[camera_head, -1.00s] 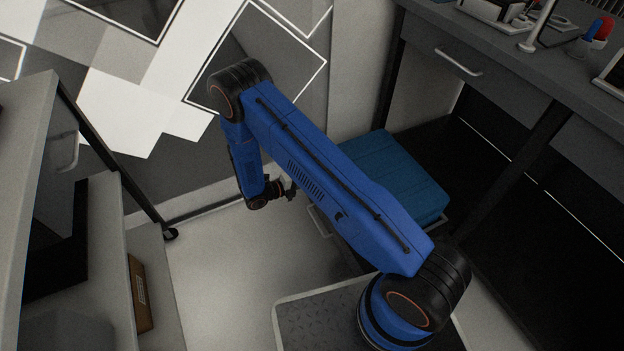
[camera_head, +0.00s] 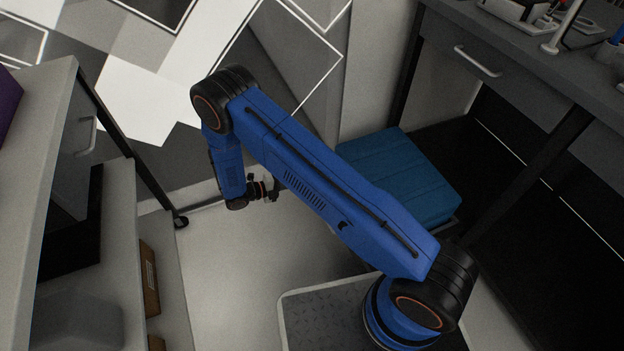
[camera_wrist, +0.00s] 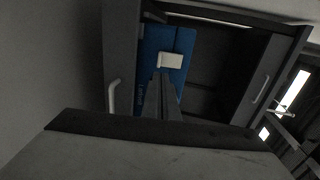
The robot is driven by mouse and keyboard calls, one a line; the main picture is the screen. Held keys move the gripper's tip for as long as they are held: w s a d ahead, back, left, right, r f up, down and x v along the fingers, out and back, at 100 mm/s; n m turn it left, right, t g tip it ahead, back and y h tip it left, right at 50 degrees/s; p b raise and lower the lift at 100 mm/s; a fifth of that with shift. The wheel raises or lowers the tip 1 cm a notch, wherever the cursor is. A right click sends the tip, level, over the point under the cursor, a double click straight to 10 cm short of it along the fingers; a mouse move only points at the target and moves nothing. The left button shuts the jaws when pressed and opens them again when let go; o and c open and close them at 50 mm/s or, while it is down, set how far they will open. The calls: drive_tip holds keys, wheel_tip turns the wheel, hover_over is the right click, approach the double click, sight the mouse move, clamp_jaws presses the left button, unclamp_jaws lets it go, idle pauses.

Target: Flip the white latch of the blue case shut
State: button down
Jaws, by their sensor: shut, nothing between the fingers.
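My gripper (camera_head: 273,188) also shows small in the head view, beyond my arm.
A cabinet handle (camera_wrist: 113,96) is left of the case. Pale floor lies between.

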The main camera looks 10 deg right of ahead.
drive_tip(key=v, duration=0.6)
idle(0.5)
drive_tip(key=s+d+r+m+g+y, duration=0.25)
drive_tip(key=d+r+m, duration=0.3)
drive_tip(key=r, duration=0.55)
drive_tip(key=s+d+r+m+g+y, duration=0.1)
drive_tip(key=s+d+r+m+y, duration=0.15)
drive_tip(key=d+r+m, duration=0.6)
drive_tip(key=s+d+r+m+g+y, duration=0.25)
drive_tip(key=r+m, duration=0.25)
drive_tip(key=r, duration=0.8)
drive_tip(key=s+d+r+m+t+y, duration=0.3)
drive_tip(key=s+r+m, duration=0.4)
drive_tip(key=s, duration=0.5)
drive_tip(key=s+d+r+m+t+y, duration=0.4)
drive_tip(key=s+r+m, duration=0.4)
drive_tip(key=s+m, duration=0.4)
drive_tip(key=shift+s+d+t+y, duration=0.15)
drive_tip(key=shift+d+t+y, duration=0.15)
drive_tip(key=shift+d+y, duration=0.15)
